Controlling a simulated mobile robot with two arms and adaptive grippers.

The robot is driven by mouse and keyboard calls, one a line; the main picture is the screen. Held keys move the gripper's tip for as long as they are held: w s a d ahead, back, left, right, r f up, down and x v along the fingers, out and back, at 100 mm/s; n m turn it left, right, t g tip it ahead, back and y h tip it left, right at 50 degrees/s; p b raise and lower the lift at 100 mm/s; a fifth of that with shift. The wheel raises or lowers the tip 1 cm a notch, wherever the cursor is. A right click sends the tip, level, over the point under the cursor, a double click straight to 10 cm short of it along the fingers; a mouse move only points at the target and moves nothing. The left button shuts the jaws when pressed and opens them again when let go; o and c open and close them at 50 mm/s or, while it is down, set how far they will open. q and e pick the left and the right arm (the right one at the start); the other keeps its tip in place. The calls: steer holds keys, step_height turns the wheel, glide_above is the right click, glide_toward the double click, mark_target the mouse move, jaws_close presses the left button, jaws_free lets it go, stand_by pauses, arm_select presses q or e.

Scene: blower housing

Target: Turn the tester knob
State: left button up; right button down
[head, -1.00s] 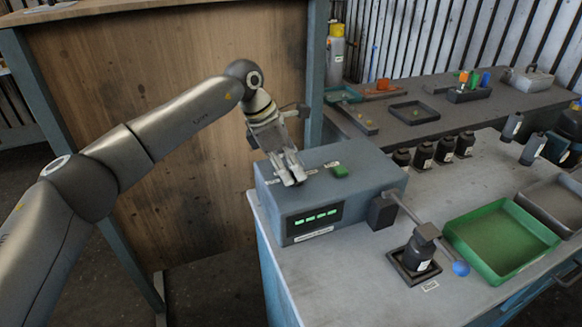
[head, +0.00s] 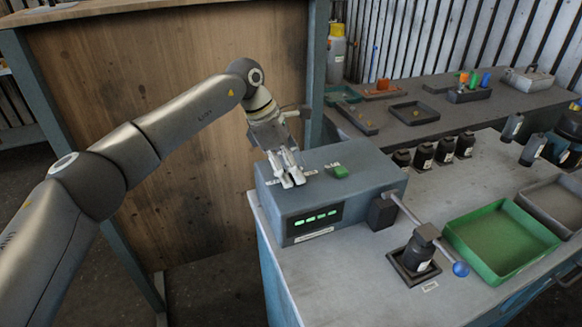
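The tester is a grey-blue box (head: 350,200) on the near left end of the bench, with lit green digits on its front and a green button (head: 340,170) on top. My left gripper (head: 292,182) points down at the left part of the box's top, left of the green button. Its two fingertips are close together at the top surface. The knob cannot be made out; the fingers cover that spot, and whether they grip anything is unclear. My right gripper is not in view.
Right of the tester, a lever with a blue ball (head: 460,269) reaches over a dark cylinder in a square holder (head: 396,268). A green tray (head: 458,245) and a grey tray (head: 540,195) stand further right. Several dark cylinders stand behind. A wooden panel (head: 170,120) rises behind my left arm.

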arm_select(q)
steer(key=shift+a, duration=0.1)
steer(key=v, duration=1.2)
